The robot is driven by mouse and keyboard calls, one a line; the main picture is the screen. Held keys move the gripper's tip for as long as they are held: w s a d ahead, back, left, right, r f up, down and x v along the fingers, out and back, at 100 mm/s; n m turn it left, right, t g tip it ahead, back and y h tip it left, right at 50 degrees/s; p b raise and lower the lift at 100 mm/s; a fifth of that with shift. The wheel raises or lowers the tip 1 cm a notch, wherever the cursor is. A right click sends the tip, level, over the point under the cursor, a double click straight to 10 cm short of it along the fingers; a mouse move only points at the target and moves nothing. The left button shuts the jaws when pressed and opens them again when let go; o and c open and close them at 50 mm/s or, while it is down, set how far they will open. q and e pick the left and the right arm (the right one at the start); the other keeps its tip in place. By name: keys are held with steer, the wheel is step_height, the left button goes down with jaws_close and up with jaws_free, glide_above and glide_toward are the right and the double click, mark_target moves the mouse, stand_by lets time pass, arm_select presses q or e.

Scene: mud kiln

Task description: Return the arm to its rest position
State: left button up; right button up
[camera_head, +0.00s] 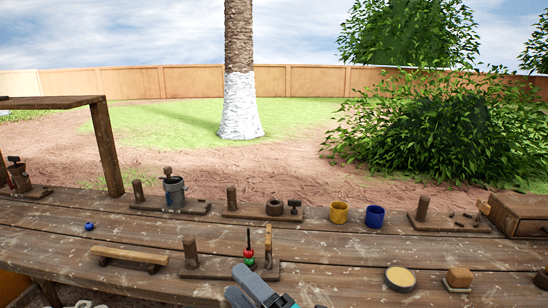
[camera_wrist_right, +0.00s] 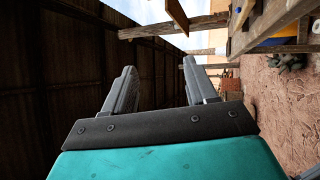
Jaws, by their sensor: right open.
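My right gripper (camera_head: 243,284) shows at the bottom middle of the head view, at the near edge of the wooden workbench (camera_head: 330,255). Its grey fingers and a bit of teal body are visible. In the right wrist view, the gripper (camera_wrist_right: 160,72) has its two fingers apart with nothing between them. That view looks sideways, with the bench's timber (camera_wrist_right: 270,20) at upper right, beyond the fingers. My left gripper is not in view.
Near the right gripper stand a wooden stand (camera_head: 190,254) and a red-and-green tool (camera_head: 249,245). A yellow cup (camera_head: 339,212), a blue cup (camera_head: 375,216) and a round yellow-topped dish (camera_head: 400,278) are on the bench. A dark plank wall (camera_wrist_right: 50,90) fills the wrist view's left.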

steer(key=d+f+m+t+h, duration=0.2)
steer(key=d+f+m+h, duration=0.6)
steer(key=m, duration=0.3)
steer(key=s+d+f+m+g+h+p, duration=0.2)
steer(key=s+d+f+m+g+h, duration=0.3)
steer(key=s+d+f+m, duration=0.8)
step_height(320, 180, down, 2)
steer(key=shift+s+d+f+m+g+h, duration=0.1)
steer(key=shift+s+d+m+g+h, duration=0.2)
steer(key=shift+s+d+h, duration=0.5)
steer(key=shift+w, duration=0.25)
